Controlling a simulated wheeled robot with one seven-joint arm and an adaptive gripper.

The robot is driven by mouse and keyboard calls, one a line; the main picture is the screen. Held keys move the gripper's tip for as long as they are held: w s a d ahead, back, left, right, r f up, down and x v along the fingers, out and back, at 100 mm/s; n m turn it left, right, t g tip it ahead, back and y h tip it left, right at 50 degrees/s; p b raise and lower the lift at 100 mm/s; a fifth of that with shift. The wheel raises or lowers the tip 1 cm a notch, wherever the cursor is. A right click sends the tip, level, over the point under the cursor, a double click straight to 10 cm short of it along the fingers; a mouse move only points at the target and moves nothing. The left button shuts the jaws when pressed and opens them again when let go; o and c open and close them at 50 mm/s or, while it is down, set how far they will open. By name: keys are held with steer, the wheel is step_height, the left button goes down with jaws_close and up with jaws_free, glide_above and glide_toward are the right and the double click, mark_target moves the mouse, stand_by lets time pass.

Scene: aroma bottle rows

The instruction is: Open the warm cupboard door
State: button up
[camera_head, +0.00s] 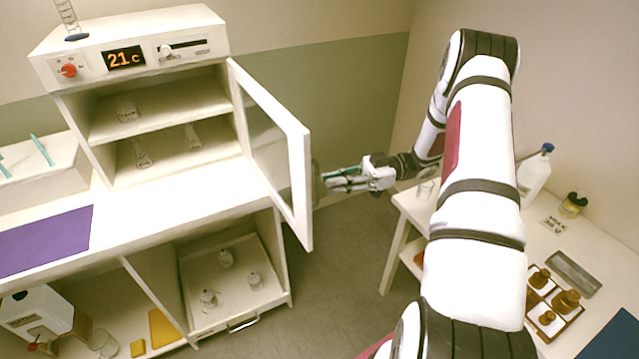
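The warm cupboard (70,125) stands on the bench at the left, with an orange "21c" display (125,57) on its top panel. Its framed glass door (300,190) is hinged on the right side and stands wide open, swung out toward the front right. Glassware shows on its two inner levels. A grey handle (316,183) shows at the outer face of the door, partly hidden by the frame. My gripper (330,181) is at this handle, to the right of the door. Whether its fingers are closed around the handle is too small to tell.
A side table (480,232) at the right holds a white bottle (534,176), a small dark-capped jar (573,205) and a wooden rack of brown bottles (540,325). Below the bench, a pulled-out drawer (205,325) holds small bottles. Floor (335,260) is clear between.

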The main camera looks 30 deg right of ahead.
steer(key=v, duration=0.7)
stand_by(0.4)
steer(key=w+a+r+m+t+h, duration=0.25)
steer(key=w+r+t+h, duration=0.55)
steer(key=w+r, duration=0.9)
step_height(320, 180, up, 12)
steer(key=a+m+t+h, duration=0.2)
steer(key=m+h, duration=0.4)
steer(key=h, duration=0.4)
steer(key=s+a+r+m+g+h, duration=0.1)
steer(key=s+a+m+g+h, duration=0.1)
steer(key=s, duration=0.4)
steer(key=s+a+r+m+g+h, duration=0.1)
steer(key=s+a+r+m, duration=0.15)
steer(key=s, duration=0.35)
steer(key=s+a+f+g+y, duration=0.1)
steer(key=s+a+f+g, duration=0.1)
steer(key=s, duration=0.5)
steer(key=s+a+f+m+g+y, duration=0.1)
steer(key=s+a+f+g, duration=0.1)
steer(key=s+a+f, duration=0.2)
steer(key=s+a+f+m+g+y, duration=0.1)
steer(key=s+a+f, duration=0.2)
steer(key=s, duration=0.9)
steer(key=a, duration=0.3)
steer(key=shift+s+a+g+y, duration=0.25)
steer(key=shift+a+g+y, duration=0.05)
steer(key=shift+a+g, duration=0.1)
